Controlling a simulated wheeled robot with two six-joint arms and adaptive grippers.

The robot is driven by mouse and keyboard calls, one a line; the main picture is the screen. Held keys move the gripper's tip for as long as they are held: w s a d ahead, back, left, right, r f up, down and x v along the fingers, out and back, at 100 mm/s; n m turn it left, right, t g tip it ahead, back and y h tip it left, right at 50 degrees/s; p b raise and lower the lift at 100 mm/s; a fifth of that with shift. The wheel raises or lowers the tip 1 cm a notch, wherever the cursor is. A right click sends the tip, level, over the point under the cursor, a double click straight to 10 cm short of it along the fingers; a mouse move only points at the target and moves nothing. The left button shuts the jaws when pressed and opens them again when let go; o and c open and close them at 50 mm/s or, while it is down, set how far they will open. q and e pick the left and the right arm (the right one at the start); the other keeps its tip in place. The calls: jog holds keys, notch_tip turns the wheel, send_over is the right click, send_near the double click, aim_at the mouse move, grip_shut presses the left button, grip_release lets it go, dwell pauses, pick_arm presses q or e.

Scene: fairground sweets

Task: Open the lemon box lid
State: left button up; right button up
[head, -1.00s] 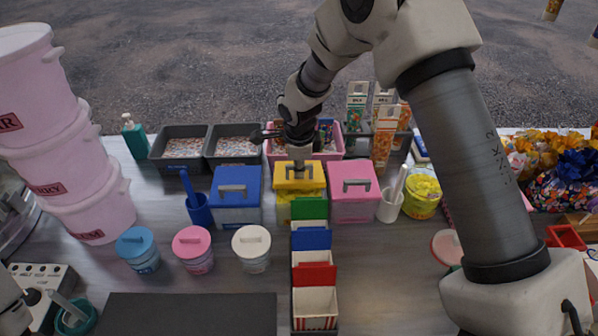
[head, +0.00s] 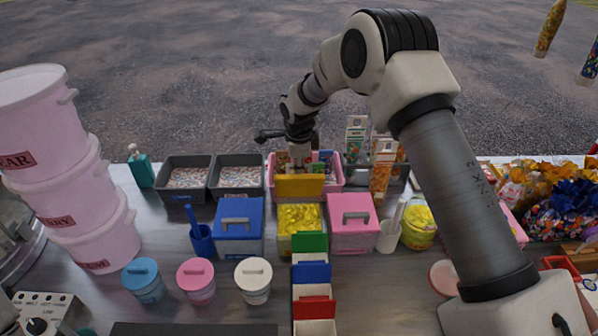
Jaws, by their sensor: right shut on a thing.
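The lemon box (head: 299,245) stands in the middle of the table between the blue box and the pink box. Its yellow lid (head: 300,187) is tipped up at the back edge, roughly upright. Yellow sweets (head: 299,218) show inside the open box. My right gripper (head: 299,161) is at the far side of the raised lid, at its upper edge. It is shut on the lid; the handle and fingertips are mostly hidden behind the lid. My left gripper is not in view.
A blue box (head: 238,228) and a pink box (head: 354,222) with handled lids flank it closely. Green, blue and red-backed cartons (head: 311,272) stand in front. A pink tray (head: 333,180) of goods lies behind. Lidded tubs (head: 253,278) stand front left.

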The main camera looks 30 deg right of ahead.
jog(key=shift+w+d+f, duration=0.1)
jog(key=shift+w+d, duration=0.25)
jog(key=shift+w, duration=0.35)
jog(key=shift+w+d, duration=0.35)
jog(key=shift+w, duration=0.35)
grip_shut()
jog(key=shift+w+d+f, duration=0.3)
jog(key=shift+w, duration=0.35)
jog(key=shift+w+d+f, duration=0.25)
jog(key=shift+w+d, duration=0.05)
jog(key=shift+w, duration=0.3)
jog(key=shift+o, duration=0.6)
grip_release()
jog(key=shift+w+d, duration=0.15)
jog(key=shift+w, duration=0.1)
jog(key=o, duration=0.5)
jog(key=shift+o, duration=0.8)
jog(key=w+d+p+v, duration=0.1)
jog(key=w+p+v, duration=0.1)
jog(key=p+v, duration=0.5)
jog(key=v, duration=0.6)
jog(key=shift+w+p, duration=0.35)
jog(key=shift+w+d, duration=0.1)
